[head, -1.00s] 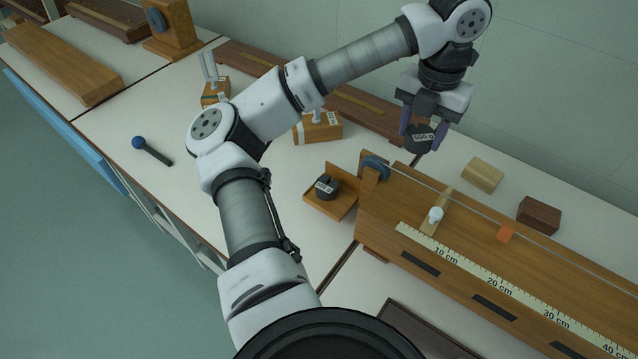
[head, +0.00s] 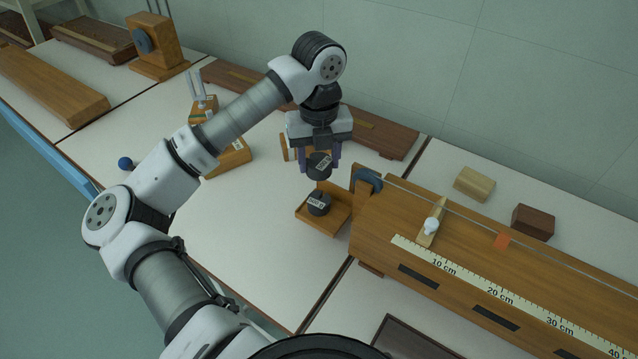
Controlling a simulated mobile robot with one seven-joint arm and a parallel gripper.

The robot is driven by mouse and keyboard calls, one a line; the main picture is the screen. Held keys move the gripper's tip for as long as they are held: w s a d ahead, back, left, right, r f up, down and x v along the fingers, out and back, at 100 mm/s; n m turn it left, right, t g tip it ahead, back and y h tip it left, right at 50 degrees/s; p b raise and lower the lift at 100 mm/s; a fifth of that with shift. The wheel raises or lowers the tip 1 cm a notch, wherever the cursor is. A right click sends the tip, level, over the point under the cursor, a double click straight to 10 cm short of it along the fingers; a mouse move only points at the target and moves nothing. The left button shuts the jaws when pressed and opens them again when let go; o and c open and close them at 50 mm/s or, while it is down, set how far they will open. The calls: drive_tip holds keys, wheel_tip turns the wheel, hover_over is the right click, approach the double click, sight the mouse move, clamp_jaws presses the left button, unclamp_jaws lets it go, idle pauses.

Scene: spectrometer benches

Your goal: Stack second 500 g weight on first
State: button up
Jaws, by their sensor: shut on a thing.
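My gripper (head: 320,166) is shut on a dark, labelled 500 g weight (head: 319,167) in the head view. The held weight is in the air, above and slightly behind the small wooden pan. The first weight (head: 318,203), also dark with a white label, sits upright on the wooden pan (head: 336,220). In the picture a gap shows between the two weights. The pan hangs at the left end of the wooden bench by the blue pulley (head: 367,180).
The long wooden bench with its scale (head: 480,285) fills the right. A pale block (head: 474,184) and a dark block (head: 533,222) lie behind it. A wooden box (head: 232,160) stands left of my gripper. A blue-ended rod (head: 125,163) lies farther left. The table front is clear.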

sight(319, 161)
wheel_tip(319, 161, down, 8)
drive_tip(key=shift+f+p, duration=0.25)
drive_tip(key=shift+p, duration=0.2)
drive_tip(key=shift+f, duration=0.15)
drive_tip(key=o, duration=1.3)
drive_tip(key=shift+o, duration=0.2)
wheel_tip(319, 161, up, 12)
drive_tip(key=shift+r+b, duration=0.15)
drive_tip(key=shift+b, duration=1)
